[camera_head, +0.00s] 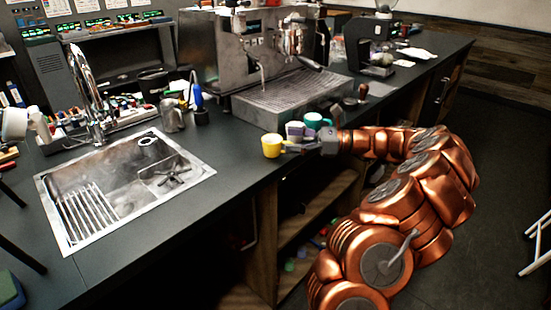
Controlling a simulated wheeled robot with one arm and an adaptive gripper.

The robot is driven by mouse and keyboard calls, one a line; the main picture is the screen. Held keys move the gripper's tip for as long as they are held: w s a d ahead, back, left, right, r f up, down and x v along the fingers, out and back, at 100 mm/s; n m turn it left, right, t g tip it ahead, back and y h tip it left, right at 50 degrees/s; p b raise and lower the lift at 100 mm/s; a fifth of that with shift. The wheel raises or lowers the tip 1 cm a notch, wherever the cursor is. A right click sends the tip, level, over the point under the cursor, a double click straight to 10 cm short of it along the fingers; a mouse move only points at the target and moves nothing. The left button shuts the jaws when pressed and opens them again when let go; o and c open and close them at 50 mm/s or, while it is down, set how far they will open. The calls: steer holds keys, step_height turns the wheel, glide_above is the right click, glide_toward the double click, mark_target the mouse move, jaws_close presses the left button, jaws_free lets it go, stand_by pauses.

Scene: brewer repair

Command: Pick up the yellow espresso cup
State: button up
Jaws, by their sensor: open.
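The yellow espresso cup (271,146) stands on the dark counter near its front edge, to the right of the sink. My gripper (292,148) is just to the right of the cup, with its fingers pointing left toward it. The jaws are open. The fingertips are small in this view, and I cannot tell whether they touch the cup or are around it.
A purple-grey cup (295,130) and a teal cup (314,120) stand close behind my gripper. The espresso machine (262,62) is behind them. A metal pitcher (171,115) stands behind the sink (65,196). The counter between sink and yellow cup is clear.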

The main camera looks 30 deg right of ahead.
mark_target(282, 141)
steer(key=shift+w+d+f+m+t, duration=0.5)
steer(key=shift+d+f+m+t, duration=0.1)
steer(key=shift+d+f+m, duration=0.1)
steer(key=x, duration=0.5)
steer(key=shift+w+a+f, duration=0.1)
steer(key=shift+a+f, duration=0.2)
steer(key=shift+a, duration=0.05)
steer(key=c, duration=1)
